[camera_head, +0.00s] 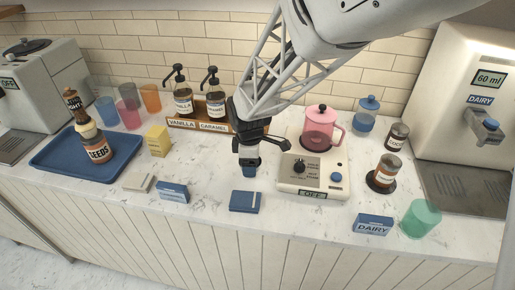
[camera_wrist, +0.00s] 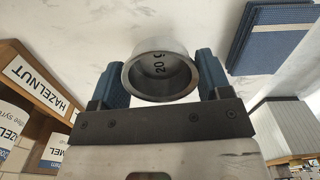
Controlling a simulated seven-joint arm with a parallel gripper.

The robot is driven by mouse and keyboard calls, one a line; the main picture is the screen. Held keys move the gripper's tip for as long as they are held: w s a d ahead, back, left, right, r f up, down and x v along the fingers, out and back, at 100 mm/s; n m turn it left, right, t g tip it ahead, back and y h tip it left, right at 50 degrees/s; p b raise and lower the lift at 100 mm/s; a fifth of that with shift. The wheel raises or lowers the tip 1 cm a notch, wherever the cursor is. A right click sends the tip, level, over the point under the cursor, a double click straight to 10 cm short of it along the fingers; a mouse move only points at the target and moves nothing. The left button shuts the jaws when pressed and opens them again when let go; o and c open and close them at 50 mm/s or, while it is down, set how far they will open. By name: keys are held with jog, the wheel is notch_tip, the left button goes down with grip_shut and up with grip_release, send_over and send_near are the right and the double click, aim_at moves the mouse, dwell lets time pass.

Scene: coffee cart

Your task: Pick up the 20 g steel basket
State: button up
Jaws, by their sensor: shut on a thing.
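The 20 g steel basket (camera_wrist: 160,72) is a round metal cup with "20 g" printed inside. It sits between the two blue fingers of my gripper (camera_wrist: 160,78) in the wrist view, with a finger against each side. The basket is small there and mostly hidden by the fingers. Whether it is clear of the counter is hard to tell.
The syrup rack (camera_head: 190,124) is behind left. A blue tray (camera_head: 57,163) is far left.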

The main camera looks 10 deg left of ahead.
jog(key=shift+s+d+r, duration=0.15)
jog(key=shift+s+r, duration=0.1)
jog(key=shift+r, duration=0.2)
jog(key=s+d, duration=0.2)
jog(key=s, duration=0.2)
jog(key=s+d+r, duration=0.1)
jog(key=s+d, duration=0.2)
jog(key=s, duration=0.1)
jog(key=s+d, duration=0.3)
jog(key=s, duration=0.2)
jog(key=shift+s+r, duration=0.1)
jog(key=shift+r, duration=0.05)
jog(key=shift+r, duration=0.15)
